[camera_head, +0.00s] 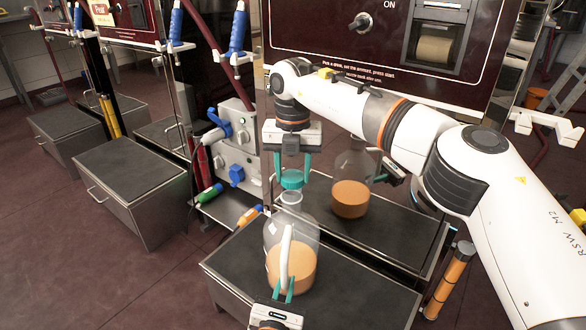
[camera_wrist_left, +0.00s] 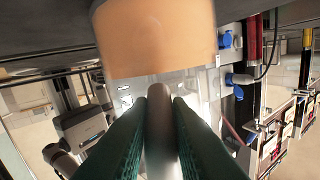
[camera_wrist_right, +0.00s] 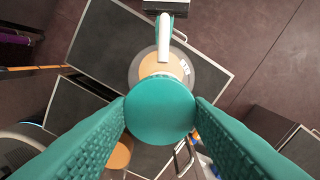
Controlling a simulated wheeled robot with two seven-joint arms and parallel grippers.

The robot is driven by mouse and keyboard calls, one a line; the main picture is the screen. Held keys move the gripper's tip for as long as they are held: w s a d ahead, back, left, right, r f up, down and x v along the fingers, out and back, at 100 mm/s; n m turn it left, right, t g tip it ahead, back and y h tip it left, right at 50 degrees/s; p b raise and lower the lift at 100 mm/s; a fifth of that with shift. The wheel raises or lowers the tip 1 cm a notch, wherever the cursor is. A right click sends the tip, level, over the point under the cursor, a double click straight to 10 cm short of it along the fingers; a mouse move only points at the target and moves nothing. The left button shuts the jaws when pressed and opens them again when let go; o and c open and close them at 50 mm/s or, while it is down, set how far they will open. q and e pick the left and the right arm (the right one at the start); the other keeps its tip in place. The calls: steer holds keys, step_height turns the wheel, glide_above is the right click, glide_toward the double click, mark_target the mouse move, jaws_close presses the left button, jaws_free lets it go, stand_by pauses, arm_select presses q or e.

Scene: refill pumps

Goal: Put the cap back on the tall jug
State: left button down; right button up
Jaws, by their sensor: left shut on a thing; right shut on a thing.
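The tall jug (camera_head: 306,237) is clear, with orange liquid low inside and a white handle (camera_head: 286,246). It stands upright on the dark-topped step in front. My left gripper (camera_head: 283,289) is shut on the handle near its bottom; the left wrist view shows the handle (camera_wrist_left: 160,118) between the fingers. My right gripper (camera_head: 292,167) points down, shut on the green round cap (camera_head: 292,180). The cap is level, just over the jug's neck (camera_head: 291,197); I cannot tell whether they touch. The right wrist view shows the cap (camera_wrist_right: 160,111) between both fingertips, hiding part of the neck.
A second jug shape (camera_head: 351,198) behind looks like a reflection in the machine's polished front. A grey valve box (camera_head: 235,140) with blue handles stands to the left. Another dark-topped step (camera_head: 130,175) is farther left.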

mark_target(291, 176)
steer(key=shift+a+f, duration=0.15)
steer(key=shift+f, duration=0.75)
steer(key=shift+f+n, duration=0.3)
steer(key=shift+f, duration=0.25)
steer(key=m, duration=1.7)
steer(key=shift+m, duration=0.4)
steer(key=m, duration=0.5)
steer(key=shift+s+f, duration=0.1)
steer(key=shift+a, duration=0.1)
